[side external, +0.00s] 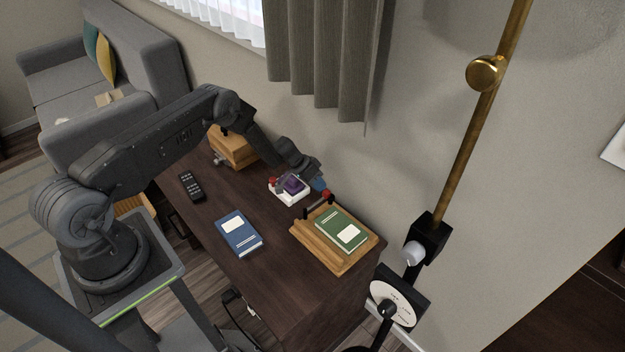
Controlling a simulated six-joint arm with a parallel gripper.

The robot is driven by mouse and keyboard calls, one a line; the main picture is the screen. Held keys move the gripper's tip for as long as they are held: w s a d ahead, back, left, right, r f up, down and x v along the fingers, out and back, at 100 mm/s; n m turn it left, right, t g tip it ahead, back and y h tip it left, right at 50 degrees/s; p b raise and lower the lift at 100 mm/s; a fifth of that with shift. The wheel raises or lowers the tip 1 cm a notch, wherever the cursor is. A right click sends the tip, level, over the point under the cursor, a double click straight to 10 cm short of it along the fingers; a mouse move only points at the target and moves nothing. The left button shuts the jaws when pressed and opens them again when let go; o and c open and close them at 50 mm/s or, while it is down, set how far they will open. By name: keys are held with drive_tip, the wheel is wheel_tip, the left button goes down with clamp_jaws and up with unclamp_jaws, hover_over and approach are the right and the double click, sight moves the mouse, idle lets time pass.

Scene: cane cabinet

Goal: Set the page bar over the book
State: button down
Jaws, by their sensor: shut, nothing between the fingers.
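A green book (342,230) with a white label lies on a wooden book stand (319,256) at the right end of the desk. A dark bar (315,208) with a red knob at its right end sits along the stand's back edge, beside the book and not across it; it looks like the page bar. My gripper (308,172) is beyond the stand, above and behind a small white tray. It is shut and empty. Its fingertips are small and partly unclear in this view.
The white tray (277,193) holds a purple block (293,184) and a red piece; a blue piece (319,185) is beside it. A blue book (239,233), black remote (191,186) and wooden box (234,150) are on the desk (285,290). A brass lamp pole (485,105) stands at right.

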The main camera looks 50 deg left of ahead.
drive_tip(key=shift+d, duration=0.2)
drive_tip(key=shift+w+d+m+g, duration=0.2)
drive_tip(key=shift+d+m+g, duration=0.15)
drive_tip(key=shift+m, duration=0.25)
drive_tip(key=shift+d+h, duration=0.3)
drive_tip(key=shift+d, duration=0.55)
drive_tip(key=shift+a, duration=0.15)
drive_tip(key=shift+s+a, duration=0.25)
drive_tip(key=shift+a, duration=0.35)
